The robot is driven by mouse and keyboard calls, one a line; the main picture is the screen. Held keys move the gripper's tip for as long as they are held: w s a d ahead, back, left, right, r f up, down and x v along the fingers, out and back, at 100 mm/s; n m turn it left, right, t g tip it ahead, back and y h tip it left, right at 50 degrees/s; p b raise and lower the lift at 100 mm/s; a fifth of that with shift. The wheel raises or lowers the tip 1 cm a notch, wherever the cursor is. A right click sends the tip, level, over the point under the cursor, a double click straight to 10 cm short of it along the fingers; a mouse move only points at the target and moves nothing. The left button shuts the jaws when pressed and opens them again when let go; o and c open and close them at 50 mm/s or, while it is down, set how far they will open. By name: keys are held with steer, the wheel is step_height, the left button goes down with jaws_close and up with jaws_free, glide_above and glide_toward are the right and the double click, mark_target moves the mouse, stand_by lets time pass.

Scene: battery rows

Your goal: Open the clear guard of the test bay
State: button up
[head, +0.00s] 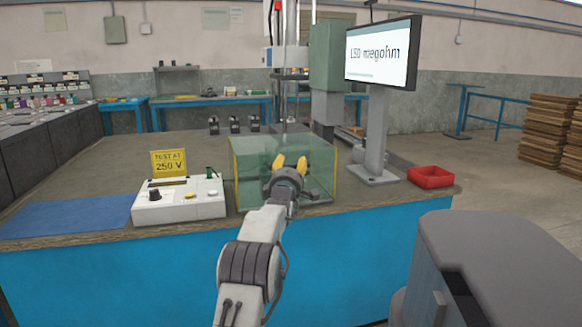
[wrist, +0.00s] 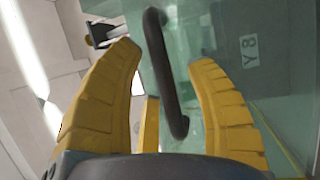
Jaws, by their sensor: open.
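The clear guard (head: 250,175) of the test bay is a greenish see-through box with yellow edges, standing on the bench. It looks closed. In the wrist view the guard's greenish panel (wrist: 275,75) fills the right side and carries a small label. A dark bar handle (wrist: 165,75) stands on the panel. My gripper (head: 290,162) is in front of the guard. In the wrist view my gripper (wrist: 168,62) is open, with one yellow finger on each side of the handle. I cannot tell whether either finger touches it. The handle is hidden behind my gripper in the head view.
A white tester (head: 180,200) with a yellow sign (head: 168,162) stands left of the guard. A screen on a stand (head: 378,125) and a red tray (head: 431,177) are to the right. A blue mat (head: 65,218) lies at left. Several small dark items stand behind.

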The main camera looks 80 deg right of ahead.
steer(key=shift+c, duration=0.4)
jaws_close()
